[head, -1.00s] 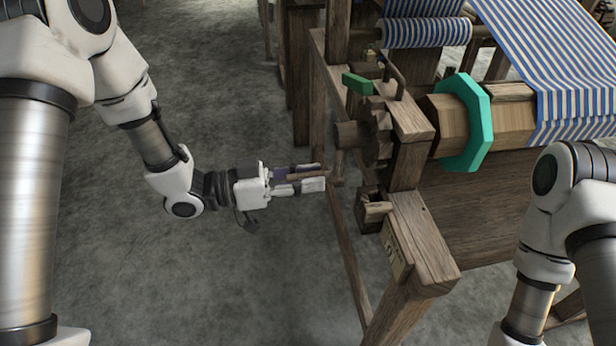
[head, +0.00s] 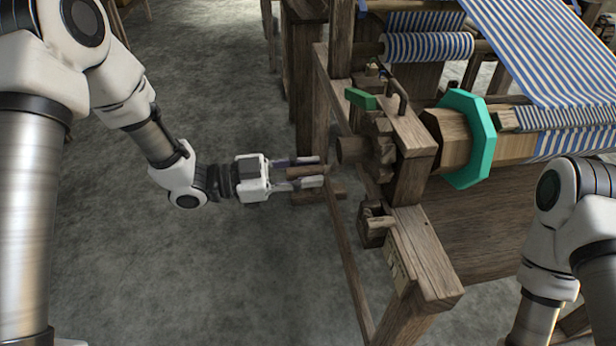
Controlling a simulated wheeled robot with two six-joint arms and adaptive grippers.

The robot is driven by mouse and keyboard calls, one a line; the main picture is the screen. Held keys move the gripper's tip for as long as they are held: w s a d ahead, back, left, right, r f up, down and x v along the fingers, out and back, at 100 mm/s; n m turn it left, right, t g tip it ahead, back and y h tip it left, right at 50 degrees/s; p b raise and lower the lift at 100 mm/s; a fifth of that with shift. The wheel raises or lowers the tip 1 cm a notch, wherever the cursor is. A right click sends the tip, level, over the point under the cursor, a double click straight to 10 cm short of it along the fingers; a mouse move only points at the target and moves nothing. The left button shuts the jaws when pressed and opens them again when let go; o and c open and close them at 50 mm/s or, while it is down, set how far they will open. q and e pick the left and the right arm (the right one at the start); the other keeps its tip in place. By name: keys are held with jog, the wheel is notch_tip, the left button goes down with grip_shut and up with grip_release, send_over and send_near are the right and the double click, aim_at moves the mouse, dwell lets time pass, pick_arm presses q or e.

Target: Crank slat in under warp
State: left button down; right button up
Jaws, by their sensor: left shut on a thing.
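My left gripper (head: 308,173) is shut on the brown wooden crank handle (head: 298,172), left of the loom's side frame. The crank's hub (head: 350,150) and toothed wheel (head: 380,140) are at the side post. The octagonal wooden beam (head: 453,138) runs right from there through a teal octagonal flange (head: 474,139). The slat's end (head: 505,120) shows on the beam just right of the flange. The blue-and-white striped warp (head: 560,55) comes down onto the beam and covers the rest of the slat. My right gripper is out of view.
A small wooden bracket (head: 375,225) is below the wheel. A striped roll (head: 430,46) lies behind.

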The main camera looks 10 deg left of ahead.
pick_arm(q)
jog(key=w+a+r+m+b, duration=0.1)
jog(key=w+r+m, duration=0.3)
jog(key=r+m, duration=0.4)
jog(key=shift+w+a+m, duration=0.2)
jog(key=shift+a+m, duration=0.25)
jog(key=shift+m, duration=1.15)
jog(key=shift+r, duration=0.2)
dwell(0.3)
jog(key=c, duration=0.9)
grip_release()
jog(key=shift+s+d, duration=0.1)
jog(key=shift+f, duration=0.1)
